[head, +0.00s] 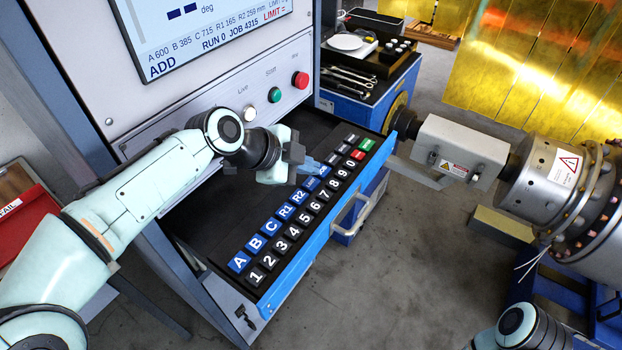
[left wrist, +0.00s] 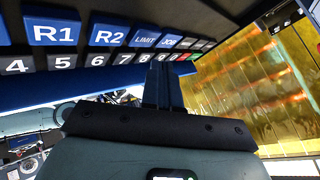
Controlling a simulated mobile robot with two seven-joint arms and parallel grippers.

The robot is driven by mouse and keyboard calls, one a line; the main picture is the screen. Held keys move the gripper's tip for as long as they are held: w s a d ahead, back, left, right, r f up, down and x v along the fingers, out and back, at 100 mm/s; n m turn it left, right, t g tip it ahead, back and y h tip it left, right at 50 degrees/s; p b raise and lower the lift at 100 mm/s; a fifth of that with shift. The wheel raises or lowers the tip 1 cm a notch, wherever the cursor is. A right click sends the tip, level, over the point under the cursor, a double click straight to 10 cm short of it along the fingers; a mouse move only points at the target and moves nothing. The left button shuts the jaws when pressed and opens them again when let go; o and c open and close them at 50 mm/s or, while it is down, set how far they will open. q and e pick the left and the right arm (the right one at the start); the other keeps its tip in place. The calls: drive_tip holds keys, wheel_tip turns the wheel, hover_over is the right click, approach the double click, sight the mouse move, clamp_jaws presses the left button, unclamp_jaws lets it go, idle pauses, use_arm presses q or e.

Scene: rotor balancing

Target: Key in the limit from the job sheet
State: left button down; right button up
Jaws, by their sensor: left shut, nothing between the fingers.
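The keypad drawer (head: 225,265) is pulled out below the console screen (head: 200,30). It has blue letter keys, black number keys, a red key (head: 357,154) and a green key (head: 367,144). My left gripper (head: 312,164) is shut and empty, over the far half of the keypad near the LIMIT key (head: 312,183) and JOB key. In the left wrist view its fingers (left wrist: 164,85) point at the keys, with the LIMIT key (left wrist: 146,40) just beyond; contact cannot be told. No job sheet is recognisable.
Live, Start and red buttons (head: 300,79) sit on the console panel. A blue cart (head: 375,100) with tools and weights stands behind. A red tray (head: 25,220) is at left.

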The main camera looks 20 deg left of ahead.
sight(308, 185)
use_arm(q)
wheel_tip(308, 185, up, 4)
drive_tip(key=shift+w+r+p, duration=0.1)
drive_tip(key=shift+p, duration=0.95)
use_arm(e)
drive_tip(key=r, duration=0.1)
drive_tip(key=w+r, duration=0.1)
drive_tip(key=shift+w+r, duration=0.15)
drive_tip(key=shift+r, duration=0.2)
use_arm(q)
drive_tip(key=shift+d, duration=0.1)
idle(0.9)
